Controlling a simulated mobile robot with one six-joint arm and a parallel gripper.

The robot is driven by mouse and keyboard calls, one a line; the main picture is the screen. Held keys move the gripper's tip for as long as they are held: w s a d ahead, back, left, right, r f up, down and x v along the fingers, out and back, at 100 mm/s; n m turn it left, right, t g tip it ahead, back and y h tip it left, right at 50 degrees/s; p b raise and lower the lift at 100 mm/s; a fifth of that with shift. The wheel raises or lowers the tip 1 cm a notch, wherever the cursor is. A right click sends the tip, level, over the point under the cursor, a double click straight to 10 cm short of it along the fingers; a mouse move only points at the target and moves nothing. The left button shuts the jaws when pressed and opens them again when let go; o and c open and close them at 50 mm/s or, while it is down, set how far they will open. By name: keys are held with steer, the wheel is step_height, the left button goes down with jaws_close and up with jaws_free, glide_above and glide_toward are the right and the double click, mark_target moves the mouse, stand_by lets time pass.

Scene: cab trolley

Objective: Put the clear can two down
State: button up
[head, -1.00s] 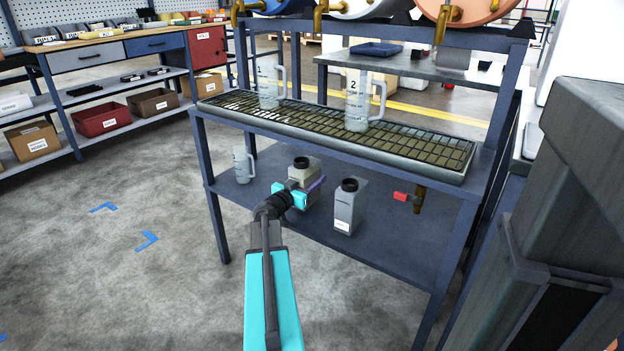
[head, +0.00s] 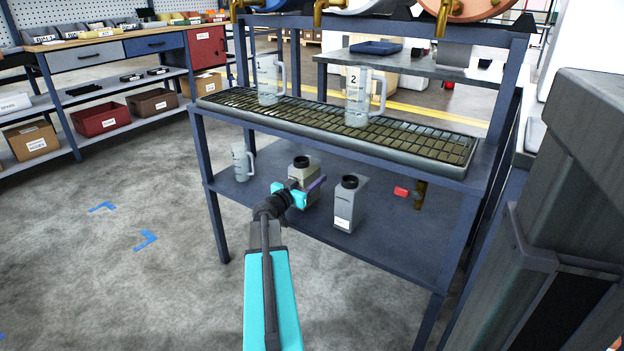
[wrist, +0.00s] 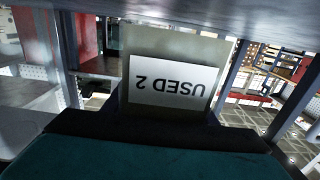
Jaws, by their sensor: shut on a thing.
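My gripper (head: 301,190) is shut on a grey-beige square can (head: 303,170) with a black cap, over the lower shelf (head: 270,215) of the rack. The can looks upright. In the wrist view the held can (wrist: 205,45) shows a white label that reads "USED 2", upside down in the picture. Its base is at or very close to the shelf; I cannot tell if it touches. A second similar square can (head: 347,205) with a black cap stands to the right of it, apart. Its label is too small to read.
A small clear jug (head: 241,162) stands left on the lower shelf. A red-handled tap (head: 401,191) hangs at the right. The grated upper shelf (head: 430,150) overhead bears jugs one (head: 268,80) and two (head: 358,100). The front of the lower shelf is clear.

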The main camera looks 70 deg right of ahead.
mark_target(305, 180)
steer(key=shift+f+b, duration=0.1)
steer(key=shift+b, duration=0.25)
steer(key=o, duration=1.5)
steer(key=shift+r+p, duration=0.25)
steer(key=shift+p, duration=0.3)
steer(key=shift+r+p, duration=0.45)
steer(key=shift+p, duration=0.4)
steer(key=p+v, duration=0.1)
steer(key=v, duration=1.1)
steer(key=shift+f, duration=0.15)
